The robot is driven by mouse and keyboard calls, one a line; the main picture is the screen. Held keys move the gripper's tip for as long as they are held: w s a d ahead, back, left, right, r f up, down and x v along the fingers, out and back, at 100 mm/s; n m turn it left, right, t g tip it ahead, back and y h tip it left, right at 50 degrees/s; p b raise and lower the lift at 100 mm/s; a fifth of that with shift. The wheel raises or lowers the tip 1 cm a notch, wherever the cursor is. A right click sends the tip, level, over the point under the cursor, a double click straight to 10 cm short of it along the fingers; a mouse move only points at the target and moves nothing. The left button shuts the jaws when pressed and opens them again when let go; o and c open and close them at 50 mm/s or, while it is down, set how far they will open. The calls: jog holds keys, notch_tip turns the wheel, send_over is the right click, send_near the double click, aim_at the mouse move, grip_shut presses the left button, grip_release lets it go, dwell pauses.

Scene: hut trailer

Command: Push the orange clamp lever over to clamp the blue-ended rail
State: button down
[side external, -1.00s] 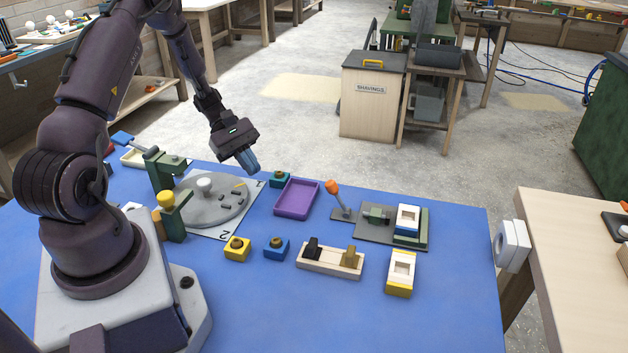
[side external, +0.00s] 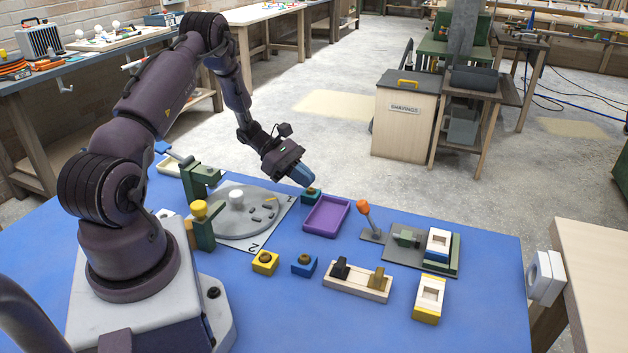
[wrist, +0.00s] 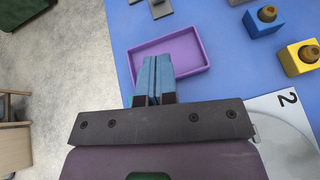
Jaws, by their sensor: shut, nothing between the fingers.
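The orange-tipped clamp lever (side external: 363,206) stands on a small grey base, tilted up and to the left, at the right-middle of the blue table in the side view. To its right is a grey plate with a green clamp piece (side external: 405,238). The blue-ended rail (side external: 437,240), a pale block with a square opening, sits at that plate's right end. My gripper (side external: 309,181) has blue fingers, shut and empty. It is in the air near the teal block, left of the lever. In the wrist view the shut fingers (wrist: 155,62) appear over the purple tray.
The purple tray (side external: 327,232) lies between my gripper and the lever, with a teal block (side external: 311,195) behind it. In front are a wooden holder (side external: 357,292) with dark and brass pieces, and a yellow-ended rail (side external: 428,312). A grey turntable (side external: 240,222) is on the left.

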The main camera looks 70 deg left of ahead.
send_near(367, 217)
jog(key=f, duration=0.3)
jog(key=shift+a, duration=0.25)
jog(key=shift+w+d+r, duration=0.15)
jog(key=shift+w+d, duration=0.2)
jog(key=shift+d, duration=0.15)
jog(key=shift+w+d+r, duration=0.15)
jog(key=shift+w+d, duration=0.2)
jog(key=shift+d, duration=0.15)
jog(key=shift+w+d+r, duration=0.25)
jog(key=shift+w+d, duration=0.15)
jog(key=shift+d, duration=0.2)
jog(key=shift+r, duration=0.1)
